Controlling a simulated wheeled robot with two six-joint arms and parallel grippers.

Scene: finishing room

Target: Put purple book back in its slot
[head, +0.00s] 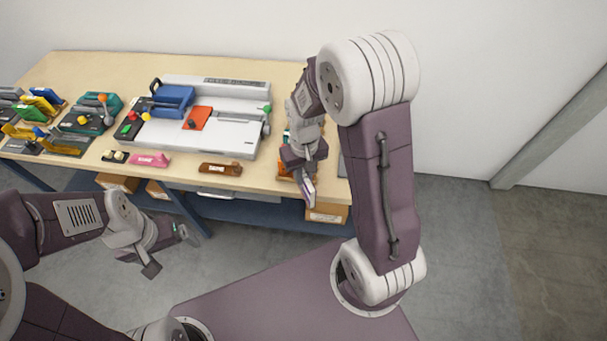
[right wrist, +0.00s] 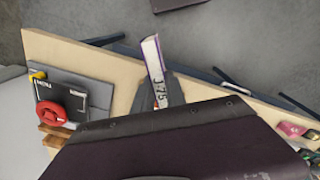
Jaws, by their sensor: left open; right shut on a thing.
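The purple book (head: 309,192) is thin, with a pale face and purple edge, and is held at the table's front edge. In the right wrist view the book (right wrist: 153,58) shows a white side with dark lettering and a purple edge. My right gripper (head: 303,176) is shut on it; its fingers also show in the right wrist view (right wrist: 158,98). A wooden holder (head: 285,169) with orange and teal bits is mostly hidden behind my right gripper, so its slots cannot be made out. My left gripper (head: 168,252) is open and empty, low in front of the table.
The table (head: 250,181) holds a large grey machine (head: 225,133), a brown labelled block (head: 221,169), a pink labelled block (head: 150,160) and several coloured devices at the left. A grey plate with a red knob (right wrist: 51,113) lies beside the book. Cardboard boxes (head: 327,213) stand below.

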